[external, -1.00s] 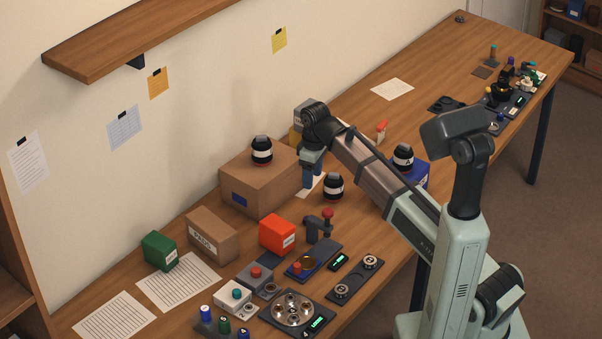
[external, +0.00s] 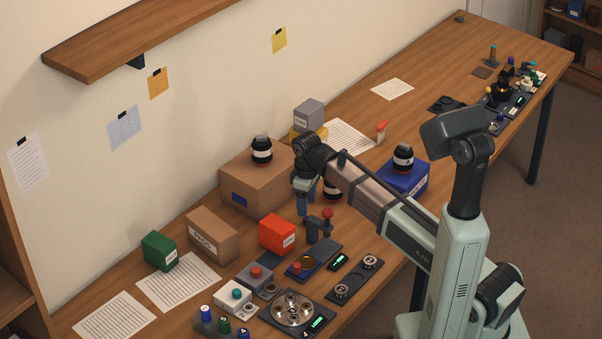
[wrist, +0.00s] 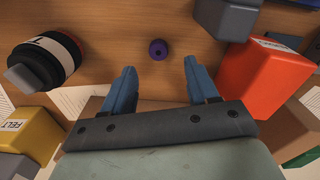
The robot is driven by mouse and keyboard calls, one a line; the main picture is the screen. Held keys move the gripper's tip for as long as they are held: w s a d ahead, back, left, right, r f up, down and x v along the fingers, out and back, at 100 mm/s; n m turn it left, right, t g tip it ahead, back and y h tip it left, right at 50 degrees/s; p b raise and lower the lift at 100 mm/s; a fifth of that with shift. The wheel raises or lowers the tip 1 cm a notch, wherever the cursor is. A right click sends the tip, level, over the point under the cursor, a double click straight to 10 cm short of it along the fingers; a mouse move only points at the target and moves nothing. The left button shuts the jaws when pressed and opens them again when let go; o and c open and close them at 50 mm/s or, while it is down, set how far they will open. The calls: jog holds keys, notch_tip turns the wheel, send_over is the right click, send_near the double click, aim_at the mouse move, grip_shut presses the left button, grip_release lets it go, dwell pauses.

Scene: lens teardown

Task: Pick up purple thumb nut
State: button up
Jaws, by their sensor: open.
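The purple thumb nut (wrist: 158,49) is a small dark purple ring with a dark hole, lying on the wooden table in the wrist view. It sits just ahead of my gripper's fingertips, roughly centred between them. My gripper (wrist: 159,66) is open and empty, with its two blue fingers apart on either side of the nut's line. In the external view my gripper (external: 304,208) points down over the table beside the cardboard box. I cannot make out the nut in that view.
A yellow box (wrist: 30,133) is lower left. The cardboard box (external: 248,185) is left of my gripper in the external view.

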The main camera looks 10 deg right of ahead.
jog(key=shift+w+f, duration=0.1)
jog(key=shift+f, duration=2.6)
grip_shut()
